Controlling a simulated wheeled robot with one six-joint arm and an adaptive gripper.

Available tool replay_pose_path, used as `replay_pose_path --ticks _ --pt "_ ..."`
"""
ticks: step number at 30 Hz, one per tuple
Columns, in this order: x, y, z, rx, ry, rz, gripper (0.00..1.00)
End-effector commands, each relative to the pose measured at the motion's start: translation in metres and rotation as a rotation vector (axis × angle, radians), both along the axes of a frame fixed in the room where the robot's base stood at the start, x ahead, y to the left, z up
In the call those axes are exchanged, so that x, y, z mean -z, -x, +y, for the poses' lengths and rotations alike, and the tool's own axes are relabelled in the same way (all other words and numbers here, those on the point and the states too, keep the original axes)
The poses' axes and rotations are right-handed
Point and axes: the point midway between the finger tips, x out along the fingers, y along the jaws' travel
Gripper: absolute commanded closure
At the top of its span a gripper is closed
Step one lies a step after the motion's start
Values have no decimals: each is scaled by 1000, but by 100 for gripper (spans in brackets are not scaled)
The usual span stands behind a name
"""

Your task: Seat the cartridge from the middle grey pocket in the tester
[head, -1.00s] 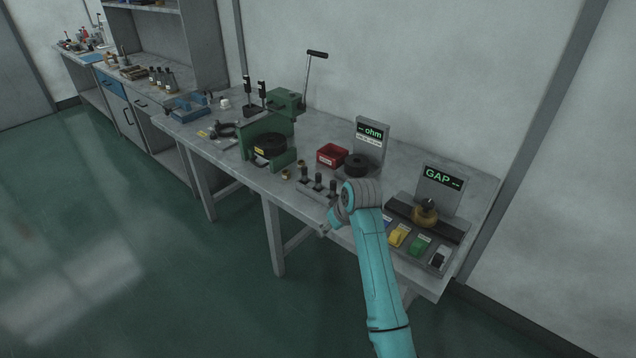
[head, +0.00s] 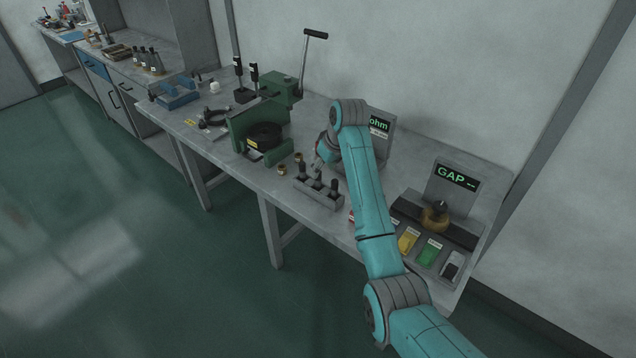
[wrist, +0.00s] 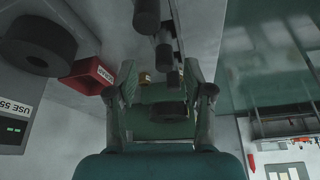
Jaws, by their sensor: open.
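The grey rack (head: 330,201) stands near the bench's front edge with dark upright cartridges in its pockets. The middle cartridge (head: 317,182) is in its pocket; dark cartridges also show at the top of the wrist view, the nearest one (wrist: 146,16) largest. My gripper (head: 318,162) is just behind the rack, at about the height of the cartridge tops. Its fingers (wrist: 160,80) are apart with no cartridge held between them. The tester's ohm display (head: 379,125) is behind my arm. Its round black body (wrist: 38,45) shows in the wrist view and is hidden in the head view.
A green press (head: 262,125) with a tall lever stands left of the rack. Small brass pieces (head: 283,169) lie between them. A red bin (wrist: 90,76) is by the tester. The GAP gauge (head: 457,178) and coloured trays (head: 429,252) are at right.

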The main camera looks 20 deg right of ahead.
Motion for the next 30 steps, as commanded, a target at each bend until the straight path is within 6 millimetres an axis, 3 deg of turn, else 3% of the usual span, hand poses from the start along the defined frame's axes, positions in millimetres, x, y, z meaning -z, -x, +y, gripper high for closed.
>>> replay_pose_path --ticks 13,23,29,30 --pt "45 -15 12 -1 0 2 48" --pt "50 -17 13 -1 1 -1 48" --pt "50 -17 12 0 1 0 98" --pt "50 -17 12 0 1 0 100"
